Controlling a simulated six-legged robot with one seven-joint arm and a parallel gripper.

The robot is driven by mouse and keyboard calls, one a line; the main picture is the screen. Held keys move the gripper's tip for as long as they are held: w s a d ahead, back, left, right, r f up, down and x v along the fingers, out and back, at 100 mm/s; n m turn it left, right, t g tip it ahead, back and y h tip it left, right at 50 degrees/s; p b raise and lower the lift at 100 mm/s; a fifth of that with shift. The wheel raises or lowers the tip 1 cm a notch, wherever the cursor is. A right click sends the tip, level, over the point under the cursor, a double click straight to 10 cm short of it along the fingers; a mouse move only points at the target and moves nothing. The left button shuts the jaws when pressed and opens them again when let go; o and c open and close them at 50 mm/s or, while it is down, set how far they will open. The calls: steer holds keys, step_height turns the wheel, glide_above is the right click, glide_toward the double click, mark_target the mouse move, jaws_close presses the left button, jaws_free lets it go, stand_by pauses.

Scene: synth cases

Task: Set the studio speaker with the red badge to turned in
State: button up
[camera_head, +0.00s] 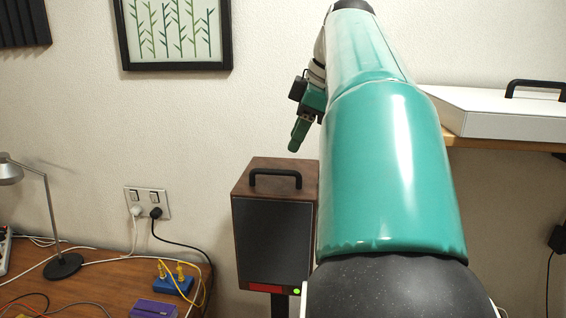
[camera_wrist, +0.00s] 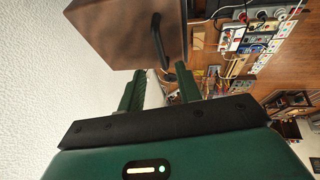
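The studio speaker (camera_head: 272,240) is a brown wooden cabinet with a dark front. A red badge (camera_head: 265,287) is low on its front, with a green light beside it. A black handle (camera_head: 275,172) is on its top; the handle also shows in the wrist view (camera_wrist: 157,38). My gripper (camera_head: 297,142) hangs above the speaker, a little right of the handle in the head view. In the wrist view my gripper (camera_wrist: 160,76) is open and empty, with the speaker just beyond its fingertips. My arm hides the speaker's right surroundings.
A wooden desk (camera_head: 110,275) at left holds a lamp (camera_head: 62,264), cables, a blue box (camera_head: 173,283) and a purple box (camera_head: 153,309). A white case with a black handle (camera_head: 510,115) lies on a shelf at right. A wall socket (camera_head: 147,201) is left of the speaker.

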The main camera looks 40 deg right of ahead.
mark_target(284, 172)
steer(key=x, duration=0.7)
steer(key=shift+w+f, duration=0.15)
steer(key=shift+f, duration=0.1)
jaws_close()
